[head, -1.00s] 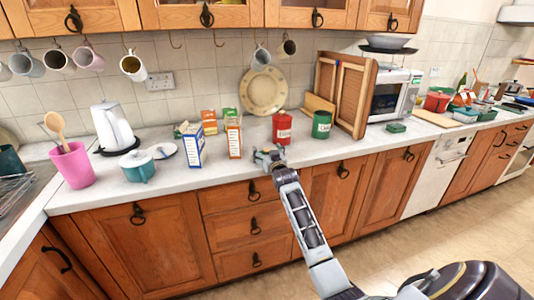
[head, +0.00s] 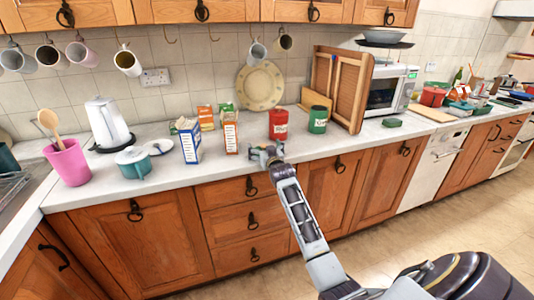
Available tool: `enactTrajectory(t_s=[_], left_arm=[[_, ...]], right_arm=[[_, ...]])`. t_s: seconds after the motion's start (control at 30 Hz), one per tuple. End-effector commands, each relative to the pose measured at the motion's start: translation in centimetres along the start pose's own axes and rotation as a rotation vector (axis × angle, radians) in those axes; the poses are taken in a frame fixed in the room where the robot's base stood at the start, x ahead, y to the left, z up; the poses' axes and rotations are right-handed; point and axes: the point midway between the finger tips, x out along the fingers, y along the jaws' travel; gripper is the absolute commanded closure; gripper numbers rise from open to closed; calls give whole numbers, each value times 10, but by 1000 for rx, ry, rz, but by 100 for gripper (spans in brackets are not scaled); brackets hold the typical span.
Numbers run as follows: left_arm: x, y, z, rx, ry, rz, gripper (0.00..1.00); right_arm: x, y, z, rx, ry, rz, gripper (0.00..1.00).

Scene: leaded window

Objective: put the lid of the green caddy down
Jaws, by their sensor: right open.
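The green caddy (head: 318,120) is a small labelled canister standing upright on the white worktop, right of a red canister (head: 278,124). Its top is small in the view, and I cannot tell how its lid sits. My right gripper (head: 266,153) is open near the worktop's front edge. It is in front and to the left of the red canister, apart from the green caddy, and nothing shows between its fingers. My left gripper is not in view.
Cartons (head: 189,142) stand left of the gripper. A plate (head: 261,86) leans on the tiles. A wooden shutter-like panel (head: 342,88) stands behind the caddy, beside the microwave (head: 388,92). A flat green item (head: 391,122) lies to the right. The worktop's front strip is mostly clear.

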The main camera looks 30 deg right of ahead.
Motion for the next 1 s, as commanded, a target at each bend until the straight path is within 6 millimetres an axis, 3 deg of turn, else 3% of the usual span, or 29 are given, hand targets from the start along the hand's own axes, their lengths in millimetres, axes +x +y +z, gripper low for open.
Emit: enactTrajectory(t_s=[0.47,1.0], left_arm=[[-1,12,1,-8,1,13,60],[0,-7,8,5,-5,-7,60]], right_arm=[[-29,0,-1,0,0,-1,0],[-80,0,-1,0,0,-1,0]])
